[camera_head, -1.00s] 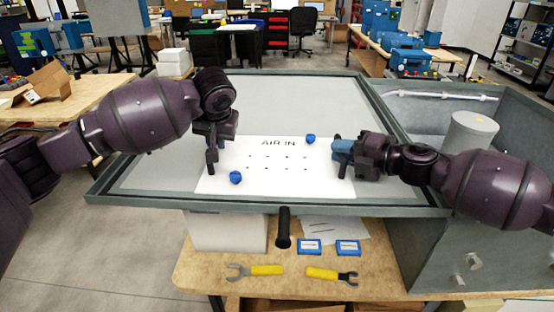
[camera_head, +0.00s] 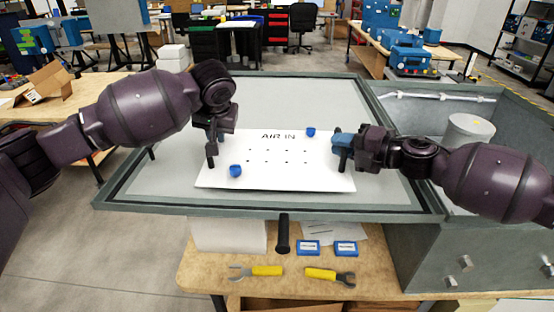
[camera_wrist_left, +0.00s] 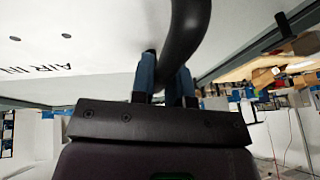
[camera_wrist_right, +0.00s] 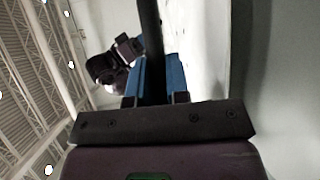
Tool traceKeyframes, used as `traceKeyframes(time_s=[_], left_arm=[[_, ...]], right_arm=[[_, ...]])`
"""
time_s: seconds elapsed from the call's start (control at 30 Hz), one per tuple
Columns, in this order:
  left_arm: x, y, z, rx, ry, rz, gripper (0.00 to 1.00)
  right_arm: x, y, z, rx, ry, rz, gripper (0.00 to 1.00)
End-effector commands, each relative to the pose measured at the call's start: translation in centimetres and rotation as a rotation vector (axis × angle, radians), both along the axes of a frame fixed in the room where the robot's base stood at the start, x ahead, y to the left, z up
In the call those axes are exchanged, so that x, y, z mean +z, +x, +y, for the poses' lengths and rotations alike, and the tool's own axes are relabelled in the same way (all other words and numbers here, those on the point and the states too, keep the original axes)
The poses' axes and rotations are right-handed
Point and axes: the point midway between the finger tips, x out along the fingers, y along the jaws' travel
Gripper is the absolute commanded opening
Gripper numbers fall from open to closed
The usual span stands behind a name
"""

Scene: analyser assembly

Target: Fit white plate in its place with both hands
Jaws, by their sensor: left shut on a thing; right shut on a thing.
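The white plate (camera_head: 270,178), marked AIR IN with rows of small holes, lies over the grey framed panel (camera_head: 150,190). It has a black handle at each side. My left gripper (camera_head: 211,145) is shut on the left handle (camera_head: 211,161), which also shows as a curved black bar in the left wrist view (camera_wrist_left: 186,28). My right gripper (camera_head: 344,146) is shut on the right handle (camera_head: 343,165), also in the right wrist view (camera_wrist_right: 151,35). Whether the plate touches the panel is unclear.
Blue knobs stand at the plate's front left (camera_head: 235,170) and back right (camera_head: 311,132). A grey bin with a white cylinder (camera_head: 470,132) is at the right. Below the panel, a wooden bench (camera_head: 215,262) holds two yellow-handled wrenches and two blue boxes.

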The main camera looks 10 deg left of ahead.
Motion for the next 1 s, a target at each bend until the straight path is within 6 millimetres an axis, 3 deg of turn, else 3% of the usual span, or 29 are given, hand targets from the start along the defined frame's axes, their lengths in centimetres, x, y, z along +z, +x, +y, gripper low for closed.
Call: traceKeyframes(time_s=[0.27, 1.0], left_arm=[[1.30, 0.09, 0.08, 0.001, 0.000, 0.001, 0.00], [0.92, 0.07, 0.09, 0.003, 0.001, 0.000, 0.00]], right_arm=[[1.27, 0.06, -0.02, -0.001, 0.001, 0.003, 0.00], [0.92, 0.05, -0.03, 0.000, 0.001, 0.002, 0.00]])
